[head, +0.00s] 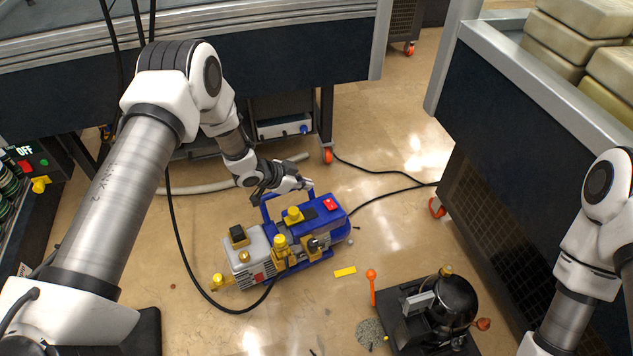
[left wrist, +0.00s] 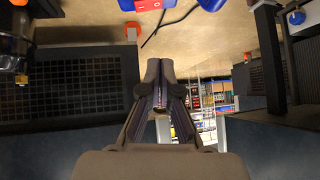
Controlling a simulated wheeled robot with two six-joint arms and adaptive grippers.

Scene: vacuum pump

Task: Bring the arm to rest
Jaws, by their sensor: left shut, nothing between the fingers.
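My left arm comes in from the left, and its gripper (head: 300,184) hangs just above and behind the vacuum pump. The fingers are shut with nothing between them, and their closed tips show in the left wrist view (left wrist: 160,68). The blue and grey vacuum pump (head: 322,226) stands on the floor, with yellow caps, a red switch (head: 330,204) and a blue handle. A piece of the pump (left wrist: 168,3) shows upside down at the top of the left wrist view. My right arm shows at the right edge, but its gripper is out of view.
A black compressor (head: 455,298) sits on the floor at the lower right, with an orange tool (head: 372,288) and a yellow strip (head: 345,272) near it. Dark benches (head: 540,150) stand behind and to the right. Black cables (head: 385,191) cross the floor.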

